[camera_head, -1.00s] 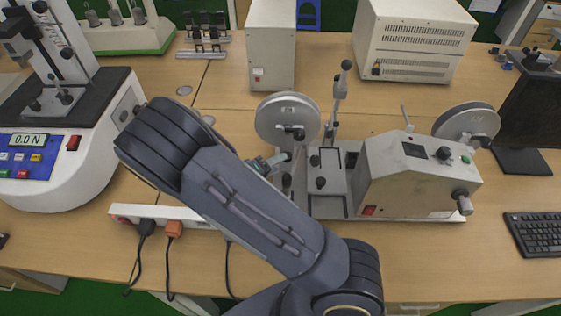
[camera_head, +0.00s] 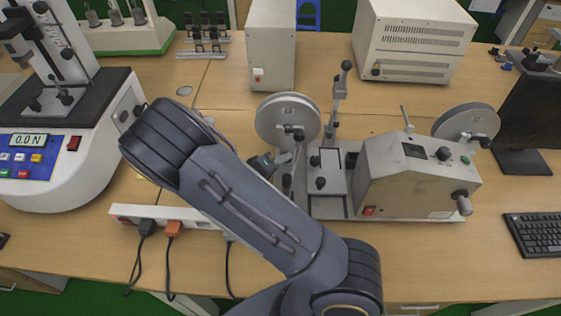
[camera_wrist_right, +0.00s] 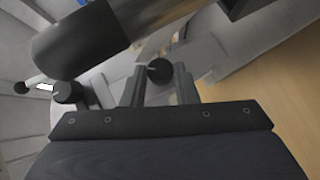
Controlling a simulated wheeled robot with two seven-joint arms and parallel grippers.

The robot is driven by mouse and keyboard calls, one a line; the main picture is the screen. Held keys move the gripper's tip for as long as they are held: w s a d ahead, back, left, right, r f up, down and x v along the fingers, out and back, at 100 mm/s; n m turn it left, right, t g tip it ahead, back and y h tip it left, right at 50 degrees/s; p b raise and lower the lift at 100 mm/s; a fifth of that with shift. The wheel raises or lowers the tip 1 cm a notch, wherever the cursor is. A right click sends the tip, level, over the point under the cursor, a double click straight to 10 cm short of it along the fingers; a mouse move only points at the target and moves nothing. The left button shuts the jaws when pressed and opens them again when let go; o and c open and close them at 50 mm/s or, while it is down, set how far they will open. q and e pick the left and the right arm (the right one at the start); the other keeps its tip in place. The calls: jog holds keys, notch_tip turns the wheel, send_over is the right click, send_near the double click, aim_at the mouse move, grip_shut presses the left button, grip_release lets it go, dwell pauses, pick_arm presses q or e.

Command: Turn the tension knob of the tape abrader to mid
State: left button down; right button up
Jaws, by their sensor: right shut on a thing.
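The tape abrader (camera_head: 420,175) stands on the bench right of centre, a beige machine with two reels, levers and several black knobs. My right arm crosses the front of the bench. Its gripper (camera_head: 282,159) is at the abrader's left end, below the left reel (camera_head: 288,120), partly hidden behind my arm. In the right wrist view, a round black knob (camera_wrist_right: 159,71) sits between the two fingers of my right gripper (camera_wrist_right: 160,84), which is shut on it. The knob's pointer or scale cannot be made out. My left gripper is not in view.
A force tester (camera_head: 60,150) stands at the left. A white power strip (camera_head: 195,216) with cables lies below my arm. Two beige boxes (camera_head: 272,50) (camera_head: 415,40) stand behind the abrader. A monitor and keyboard (camera_head: 538,232) are at the right.

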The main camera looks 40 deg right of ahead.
jog(key=m+y+p, duration=0.1)
jog(key=p, duration=0.1)
jog(key=m+t+y+p, duration=0.1)
jog(key=y+p, duration=0.1)
jog(key=p, duration=0.1)
jog(key=shift+s+d+r, duration=0.15)
jog(key=shift+d+r, duration=0.05)
jog(key=shift+r, duration=0.1)
jog(key=o, duration=1)
jog(key=v, duration=0.7)
jog(key=shift+s+a+r+p, duration=0.2)
jog(key=shift+a+r+p, duration=0.05)
jog(key=shift+a+p, duration=0.05)
